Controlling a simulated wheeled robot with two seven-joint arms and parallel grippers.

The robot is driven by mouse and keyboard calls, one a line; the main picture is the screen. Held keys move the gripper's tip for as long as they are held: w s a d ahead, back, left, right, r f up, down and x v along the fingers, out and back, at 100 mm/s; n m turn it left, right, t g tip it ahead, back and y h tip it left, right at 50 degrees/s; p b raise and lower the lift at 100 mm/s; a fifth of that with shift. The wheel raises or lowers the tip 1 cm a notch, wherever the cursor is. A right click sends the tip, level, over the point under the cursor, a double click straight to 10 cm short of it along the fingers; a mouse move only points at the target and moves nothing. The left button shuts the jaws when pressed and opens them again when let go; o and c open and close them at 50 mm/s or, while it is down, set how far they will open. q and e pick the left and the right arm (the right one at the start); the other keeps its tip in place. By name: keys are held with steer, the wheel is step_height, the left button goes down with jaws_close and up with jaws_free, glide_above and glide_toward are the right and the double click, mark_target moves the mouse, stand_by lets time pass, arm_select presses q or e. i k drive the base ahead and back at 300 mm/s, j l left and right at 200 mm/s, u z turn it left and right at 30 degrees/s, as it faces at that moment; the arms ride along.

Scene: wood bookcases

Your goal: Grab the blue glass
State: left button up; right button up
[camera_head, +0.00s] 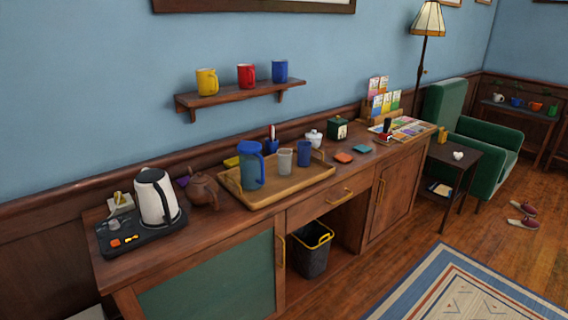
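A small blue glass (304,153) stands upright on the right part of a wooden tray (276,193) on the sideboard. A whitish glass (285,162) stands just to its left. A larger blue pitcher (251,166) with a handle stands further left on the same tray. A blue mug (280,71) is on the wall shelf above, beside a red mug and a yellow mug. Neither of my grippers shows in the head view.
A white kettle (157,198) on a dark base and a brown teapot (202,191) stand left of the tray. A white lidded pot (314,138) is behind the glass. Coasters (343,157) lie to the right. The wall shelf (240,93) overhangs the back.

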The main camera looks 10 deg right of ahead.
mark_target(304, 154)
steer(key=i+l+u, duration=0.15)
steer(key=u, duration=0.2)
steer(key=i+l+u, duration=0.1)
steer(key=l+u, duration=0.25)
steer(key=i+l+u, duration=0.1)
steer(key=u, duration=0.3)
steer(key=l, duration=0.1)
